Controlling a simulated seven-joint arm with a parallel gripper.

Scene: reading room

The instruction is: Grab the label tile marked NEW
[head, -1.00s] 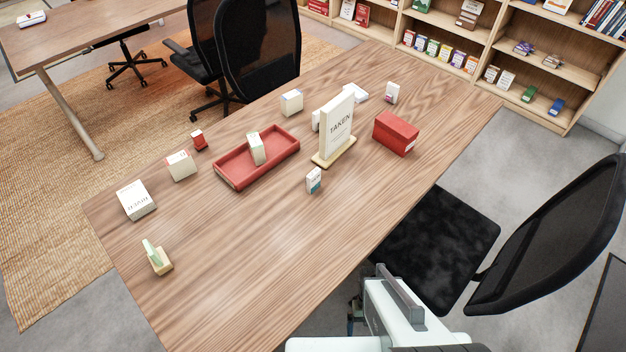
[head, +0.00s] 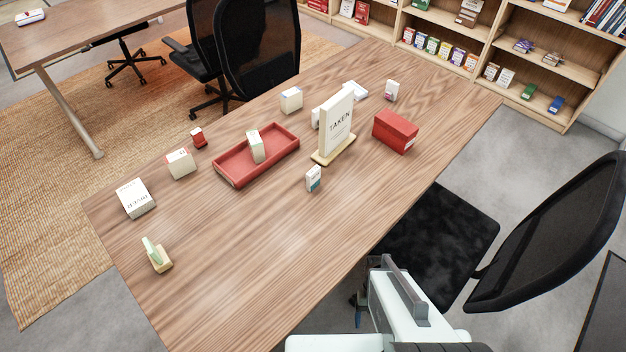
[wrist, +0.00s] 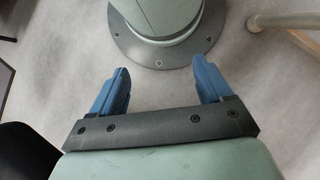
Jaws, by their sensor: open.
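I cannot read the word NEW on anything in view. A pale green tile (head: 151,251) stands tilted in a small wooden holder (head: 164,266) at the table's near left; its marking is not legible. Small white blocks with unreadable print also stand on the table: one (head: 314,179) in front of the sign, one (head: 256,147) in the red tray (head: 228,174), and one (head: 181,163) left of the tray. My gripper (wrist: 160,76) is open and empty, its blue fingers apart over the grey floor. In the head view it is low beside the table's right edge, mostly hidden.
A white TAKEN sign (head: 338,124) stands mid-table, with a red box (head: 396,131) to its right. A white box (head: 136,198) lies at the left. A black chair (head: 440,235) stands by the right edge. The table's near middle is clear.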

